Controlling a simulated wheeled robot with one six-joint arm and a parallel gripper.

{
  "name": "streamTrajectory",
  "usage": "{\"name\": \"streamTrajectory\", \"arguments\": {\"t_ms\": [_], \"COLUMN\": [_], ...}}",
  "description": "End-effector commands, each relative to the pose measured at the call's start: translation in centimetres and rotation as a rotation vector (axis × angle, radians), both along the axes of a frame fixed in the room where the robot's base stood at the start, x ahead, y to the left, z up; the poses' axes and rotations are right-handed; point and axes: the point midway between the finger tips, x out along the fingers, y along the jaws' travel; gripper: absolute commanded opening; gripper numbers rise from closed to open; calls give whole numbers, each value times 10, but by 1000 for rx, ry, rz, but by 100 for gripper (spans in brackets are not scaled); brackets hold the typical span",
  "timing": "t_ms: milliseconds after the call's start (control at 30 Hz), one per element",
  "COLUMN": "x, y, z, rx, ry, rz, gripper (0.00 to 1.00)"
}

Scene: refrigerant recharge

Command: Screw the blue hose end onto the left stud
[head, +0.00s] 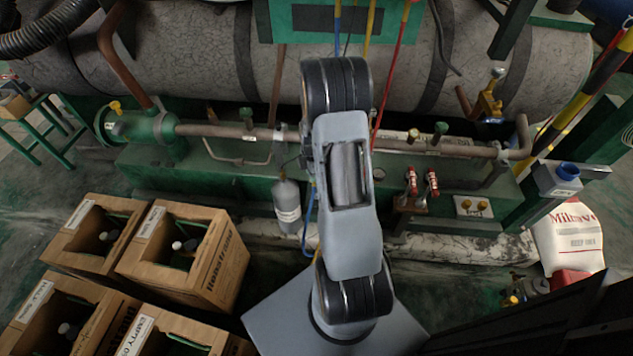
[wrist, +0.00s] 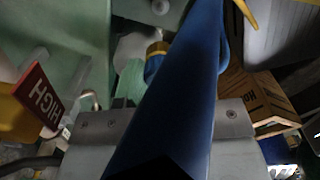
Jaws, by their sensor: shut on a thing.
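The blue hose (wrist: 180,95) runs large and close across the wrist view, between the two grey fingers of my gripper (wrist: 172,128), which is shut on it. Just past the fingers is a blue fitting with a brass-coloured collar (wrist: 156,54); I cannot tell whether it is the hose's end. In the head view, parts of the blue hose (head: 338,24) show above my arm and lower down beside it. My arm hides the gripper there. I cannot make out the left stud in either view.
A red HIGH tag (wrist: 41,98) is at left in the wrist view. A red hose (head: 394,65) and a yellow hose (head: 370,25) hang from the green panel.

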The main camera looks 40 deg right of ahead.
Motion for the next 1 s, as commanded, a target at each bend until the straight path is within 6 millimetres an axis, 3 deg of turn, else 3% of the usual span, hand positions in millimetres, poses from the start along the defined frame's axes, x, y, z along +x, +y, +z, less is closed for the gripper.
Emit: {"name": "streamTrajectory", "arguments": {"t_ms": [200, 867, 1000], "x": [-5, -5, -5], "y": [-10, -10, -10], "z": [-18, -81, -75], "rx": [0, 0, 0], "ry": [0, 1, 0], "rz": [74, 77, 77], "gripper": [8, 8, 8]}}
